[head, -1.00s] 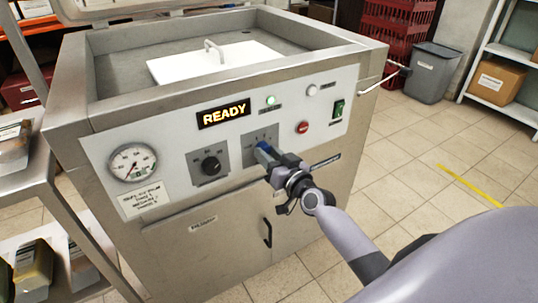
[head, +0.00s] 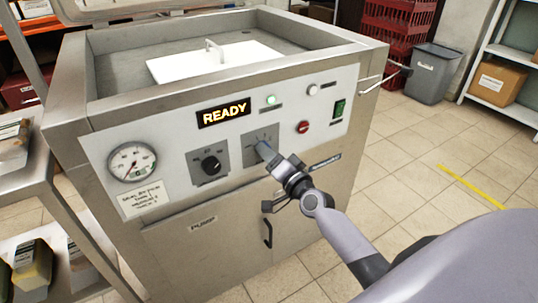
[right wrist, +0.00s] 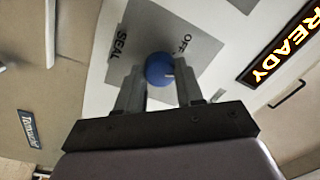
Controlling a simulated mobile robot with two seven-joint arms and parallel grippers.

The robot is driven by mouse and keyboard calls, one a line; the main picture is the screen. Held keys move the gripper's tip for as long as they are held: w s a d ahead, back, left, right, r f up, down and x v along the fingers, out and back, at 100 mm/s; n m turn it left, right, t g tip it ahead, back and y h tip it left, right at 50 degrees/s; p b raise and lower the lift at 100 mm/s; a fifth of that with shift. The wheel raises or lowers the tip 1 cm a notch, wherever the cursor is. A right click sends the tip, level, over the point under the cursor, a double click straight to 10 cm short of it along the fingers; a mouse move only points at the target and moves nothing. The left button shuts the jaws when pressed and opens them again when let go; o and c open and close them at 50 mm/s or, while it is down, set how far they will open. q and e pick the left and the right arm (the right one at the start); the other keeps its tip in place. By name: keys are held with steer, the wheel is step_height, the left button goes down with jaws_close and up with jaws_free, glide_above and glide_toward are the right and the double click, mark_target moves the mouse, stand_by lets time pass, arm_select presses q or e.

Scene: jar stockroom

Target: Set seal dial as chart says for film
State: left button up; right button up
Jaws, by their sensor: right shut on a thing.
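The seal dial is a blue knob (right wrist: 158,67) on a grey plate (right wrist: 198,50) marked SEAL and OFF in the right wrist view. My right gripper (head: 271,155) is shut on it, one finger on each side. A short pale mark shows on the knob's face; which setting it points at I cannot tell. In the head view the gripper hides much of the dial (head: 263,148). A small chart label (head: 146,198) sits below the gauge; its lines seem to read seal by film, thin, medium, thick, with blurred numbers. My left gripper is not in view.
The steel machine's panel also has a lit READY display (head: 223,115), a black knob (head: 211,165), a round gauge (head: 132,163), a red button (head: 303,127) and a green switch (head: 339,108). A steel shelf (head: 62,165) stands close at left.

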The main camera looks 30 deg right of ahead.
stand_by(0.6)
steer(key=o, duration=1)
steer(key=shift+o, duration=0.2)
steer(key=shift+s, duration=0.1)
steer(key=s, duration=0.7)
steer(key=shift+p, duration=0.3)
steer(key=shift+d+f, duration=0.1)
